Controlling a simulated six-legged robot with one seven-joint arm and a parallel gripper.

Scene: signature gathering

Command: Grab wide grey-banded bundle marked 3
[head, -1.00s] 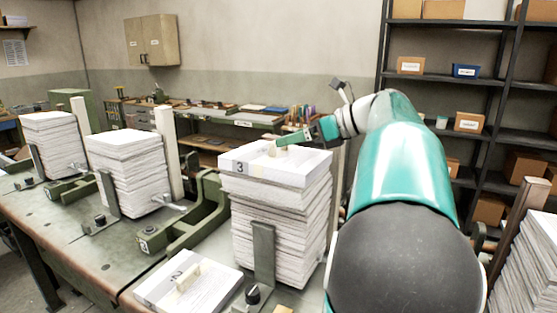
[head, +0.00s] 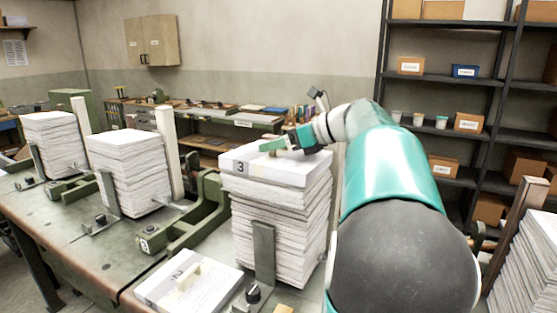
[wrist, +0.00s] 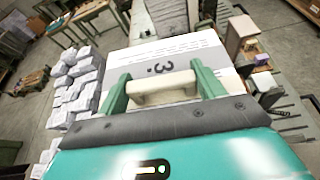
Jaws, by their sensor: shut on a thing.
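The bundle marked 3 (head: 240,167) is a flat white block with a wide grey band. It lies on top of a tall paper stack (head: 270,225) in the head view. In the wrist view the bundle (wrist: 195,48) shows its 3 on the grey band and a cream handle (wrist: 163,88). My gripper (wrist: 163,90) has its green fingers on both ends of this handle and is shut on it. In the head view my gripper (head: 278,147) is at the bundle's top, and the handle is mostly hidden by it.
A bundle marked 2 (head: 205,290) with its own handle lies on the bench (head: 105,258) in front. Two more paper stacks (head: 130,180) stand at the left, with green clamps (head: 190,225) between. Dark shelves (head: 460,80) stand behind at the right.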

